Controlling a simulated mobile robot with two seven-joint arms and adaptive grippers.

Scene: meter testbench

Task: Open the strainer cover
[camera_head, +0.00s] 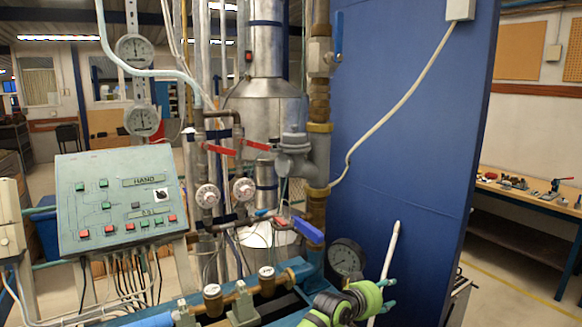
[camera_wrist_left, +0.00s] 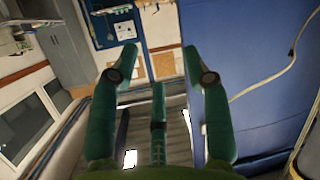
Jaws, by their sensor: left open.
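A grey metal fitting (camera_head: 296,148), which looks like the strainer, branches left from the vertical brass and grey pipe (camera_head: 318,115) in front of the blue panel. A rounded cap sits on its branch; I cannot tell for sure which part is the cover. My left gripper (camera_head: 388,294) is low at the bottom right of the head view, below and right of the fitting and well apart from it. In the left wrist view its green fingers (camera_wrist_left: 160,65) are spread, with nothing between them. The fitting is not visible there. My right gripper is in neither view.
A pressure gauge (camera_head: 346,258) stands just left of my left gripper. The blue panel (camera_head: 410,150) rises behind, with a white cable across it. A blue-handled valve (camera_head: 308,230) lies below the fitting. A control box (camera_head: 120,200) stands at left.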

